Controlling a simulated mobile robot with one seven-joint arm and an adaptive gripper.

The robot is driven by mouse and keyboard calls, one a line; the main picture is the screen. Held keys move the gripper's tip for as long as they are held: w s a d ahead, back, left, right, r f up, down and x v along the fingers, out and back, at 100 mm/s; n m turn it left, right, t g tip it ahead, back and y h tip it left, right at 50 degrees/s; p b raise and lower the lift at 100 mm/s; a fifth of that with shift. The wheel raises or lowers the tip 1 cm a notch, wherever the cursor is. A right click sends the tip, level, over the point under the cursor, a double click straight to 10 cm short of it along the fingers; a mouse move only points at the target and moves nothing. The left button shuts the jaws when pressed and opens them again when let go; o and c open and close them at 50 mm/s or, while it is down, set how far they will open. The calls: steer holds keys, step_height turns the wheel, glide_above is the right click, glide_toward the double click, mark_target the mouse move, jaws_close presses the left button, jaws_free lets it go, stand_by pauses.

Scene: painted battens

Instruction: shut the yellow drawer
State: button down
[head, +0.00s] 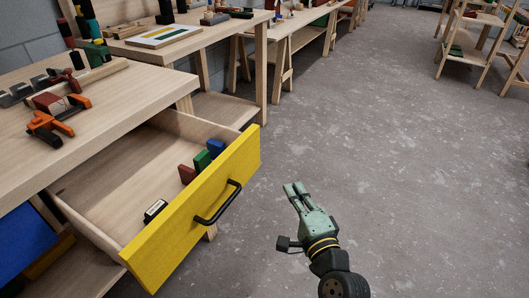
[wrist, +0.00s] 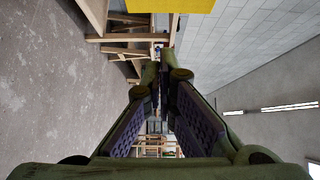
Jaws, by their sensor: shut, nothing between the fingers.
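The yellow drawer (head: 192,219) stands pulled well out from under the left workbench in the head view. Its yellow front has a black bar handle (head: 218,203). A red block, a green block and a blue block (head: 216,147) stand inside near the front, with a small dark item with a pale top (head: 155,210). A yellow panel shows at the top edge of the wrist view (wrist: 170,5), likely the drawer front. My gripper (head: 294,187) is shut and empty, to the right of the drawer front and apart from it. It also shows in the wrist view (wrist: 165,75).
The workbench top (head: 120,110) carries an orange and black tool (head: 55,122) and other items. A blue drawer front (head: 25,240) is at lower left. More benches stand behind. The concrete floor (head: 380,150) right of the drawer is clear.

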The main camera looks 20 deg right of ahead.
steer(key=w+a+p, duration=0.2)
steer(key=w+p, duration=0.1)
steer(key=w, duration=0.9)
steer(key=shift+w+a, duration=0.3)
steer(key=shift+a, duration=0.1)
steer(key=shift+w, duration=0.1)
